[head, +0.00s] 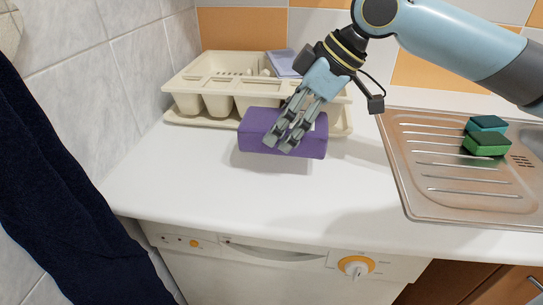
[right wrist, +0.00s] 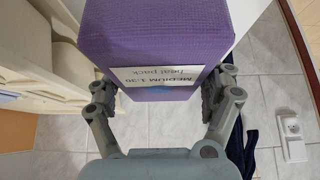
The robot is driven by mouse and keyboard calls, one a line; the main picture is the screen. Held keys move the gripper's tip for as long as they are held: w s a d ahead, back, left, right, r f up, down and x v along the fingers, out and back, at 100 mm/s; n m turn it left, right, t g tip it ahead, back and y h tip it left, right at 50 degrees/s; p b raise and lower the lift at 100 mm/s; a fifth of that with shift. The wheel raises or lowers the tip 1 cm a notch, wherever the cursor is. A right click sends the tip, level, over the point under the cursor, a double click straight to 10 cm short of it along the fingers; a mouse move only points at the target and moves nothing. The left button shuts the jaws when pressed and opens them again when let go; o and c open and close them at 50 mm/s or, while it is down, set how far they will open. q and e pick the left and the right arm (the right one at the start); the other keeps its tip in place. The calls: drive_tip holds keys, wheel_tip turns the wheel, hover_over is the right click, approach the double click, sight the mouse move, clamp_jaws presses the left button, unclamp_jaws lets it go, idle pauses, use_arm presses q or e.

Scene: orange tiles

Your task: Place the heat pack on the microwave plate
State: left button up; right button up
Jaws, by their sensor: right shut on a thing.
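The heat pack (head: 258,128) is a purple block held over the white counter in front of the dish rack, with a shadow under it. My right gripper (head: 279,145) comes down from above and is shut on it. In the right wrist view the heat pack (right wrist: 155,35) sits between the two fingers, with a white label reading "MEDIUM 1:30 heat pack" upside down. I cannot tell whether its underside touches the counter. No microwave plate shows in either view. My left gripper is not in view.
A cream dish rack (head: 190,80) with a bluish cloth (head: 284,62) stands behind. A steel sink drainer (head: 430,200) with green sponges (head: 487,143) is at right. A dark cloth (head: 60,190) hangs at left. The white counter (head: 230,200) is clear in front.

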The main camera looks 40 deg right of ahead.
drive_tip(key=shift+w+a+f, duration=0.7)
drive_tip(key=shift+w+f, duration=0.05)
drive_tip(key=shift+w, duration=0.25)
drive_tip(key=shift+f, duration=1.95)
drive_tip(key=o, duration=1.4)
drive_tip(key=shift+f, duration=0.1)
drive_tip(key=shift+o, duration=0.2)
